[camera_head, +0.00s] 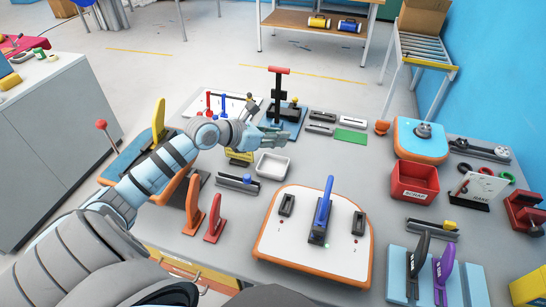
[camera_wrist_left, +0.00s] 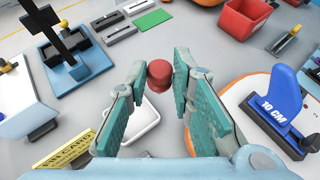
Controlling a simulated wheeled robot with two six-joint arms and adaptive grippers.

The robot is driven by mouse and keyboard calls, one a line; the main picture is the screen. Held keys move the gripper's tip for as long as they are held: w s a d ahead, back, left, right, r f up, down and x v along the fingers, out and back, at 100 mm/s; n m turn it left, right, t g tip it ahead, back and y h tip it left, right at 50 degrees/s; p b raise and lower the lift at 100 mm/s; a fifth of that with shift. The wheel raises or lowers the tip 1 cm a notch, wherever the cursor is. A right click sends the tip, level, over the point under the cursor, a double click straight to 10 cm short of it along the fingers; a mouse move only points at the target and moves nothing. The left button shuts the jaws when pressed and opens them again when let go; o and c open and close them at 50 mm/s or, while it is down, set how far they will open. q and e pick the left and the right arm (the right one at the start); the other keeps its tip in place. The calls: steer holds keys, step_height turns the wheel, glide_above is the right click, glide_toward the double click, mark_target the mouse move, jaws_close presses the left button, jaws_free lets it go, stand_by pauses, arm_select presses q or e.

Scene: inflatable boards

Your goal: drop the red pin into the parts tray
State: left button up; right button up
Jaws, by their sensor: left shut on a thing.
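My left gripper (camera_head: 290,135) reaches over the table from the left in the head view. In the left wrist view, its teal fingers (camera_wrist_left: 160,80) are closed around the red pin (camera_wrist_left: 159,75), which shows between the fingertips. I cannot make out the pin in the head view. The parts tray (camera_head: 273,166) is a small, shallow white tray on the grey table, just in front of the gripper in the head view. In the left wrist view, the tray (camera_wrist_left: 145,136) shows below the fingers, partly hidden by the left one. My right gripper is not in view.
A black stand with a red handle (camera_head: 279,71) rises behind the gripper. A yellow card (camera_head: 238,157) stands left of the tray. A white board with a blue lever (camera_head: 322,212) lies in front, and a red bin (camera_head: 414,182) stands to the right.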

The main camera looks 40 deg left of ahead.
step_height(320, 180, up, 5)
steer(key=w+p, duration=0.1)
steer(key=p, duration=0.2)
arm_select(q)
steer(key=w+a+f+n+y+b, duration=0.2)
steer(key=a+f+b, duration=0.4)
steer(key=f, duration=0.5)
steer(key=shift+w+a+f+n+t+y+b, duration=0.15)
steer(key=shift+w+a+n+t+y+b, duration=0.15)
steer(key=shift+n+y, duration=0.25)
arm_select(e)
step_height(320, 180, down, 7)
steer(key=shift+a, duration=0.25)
arm_select(q)
steer(key=o, duration=0.9)
steer(key=shift+s, duration=0.1)
steer(key=shift+o, duration=0.2)
steer(key=v, duration=0.7)
steer(key=shift+s+r, duration=0.2)
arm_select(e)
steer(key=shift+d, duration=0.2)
